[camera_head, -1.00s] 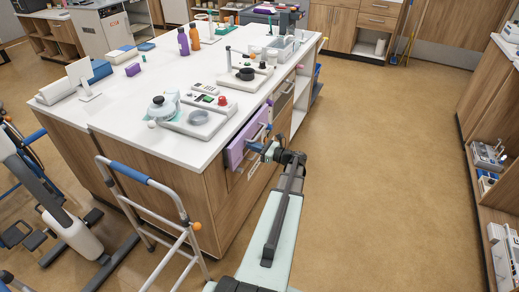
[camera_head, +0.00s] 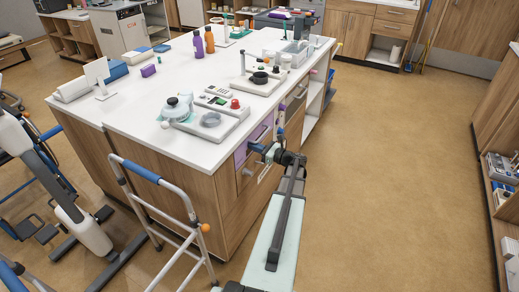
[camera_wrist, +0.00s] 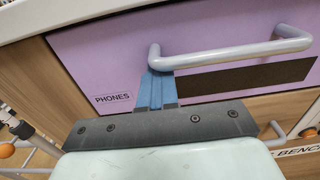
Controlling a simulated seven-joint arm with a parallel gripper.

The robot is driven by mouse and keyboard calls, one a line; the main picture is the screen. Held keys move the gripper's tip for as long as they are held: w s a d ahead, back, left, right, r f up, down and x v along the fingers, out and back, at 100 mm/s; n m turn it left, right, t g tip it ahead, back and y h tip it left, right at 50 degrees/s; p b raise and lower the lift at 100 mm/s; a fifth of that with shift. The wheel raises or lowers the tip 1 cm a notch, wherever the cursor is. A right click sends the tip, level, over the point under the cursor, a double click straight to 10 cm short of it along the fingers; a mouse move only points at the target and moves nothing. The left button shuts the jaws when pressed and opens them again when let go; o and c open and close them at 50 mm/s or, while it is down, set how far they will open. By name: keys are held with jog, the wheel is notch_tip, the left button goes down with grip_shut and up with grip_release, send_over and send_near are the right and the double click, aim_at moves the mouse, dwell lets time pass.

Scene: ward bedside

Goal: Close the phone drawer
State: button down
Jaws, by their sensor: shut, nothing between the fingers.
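The phone drawer has a purple front (camera_head: 241,152) high on the side of the bench, and it looks about flush with the cabinet; I cannot tell whether a small gap is left. In the wrist view its front (camera_wrist: 95,62) carries a "PHONES" label (camera_wrist: 112,97) and a grey bar handle (camera_wrist: 230,52). My gripper (camera_head: 256,147) is at the drawer front. In the wrist view its blue fingers (camera_wrist: 156,78) are shut and empty, at the left end of the handle. The handle end hides the fingertips in part, so contact is not clear.
The white bench top (camera_head: 150,121) overhangs just above the drawer and holds a scale-like device (camera_head: 211,120) and other items. A walking frame (camera_head: 165,190) stands at the near left. Another drawer with its own handle (camera_wrist: 308,118) lies below. The floor to the right is clear.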

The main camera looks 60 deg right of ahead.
jog(key=shift+w, duration=0.4)
jog(key=s, duration=1.4)
jog(key=shift+s, duration=0.4)
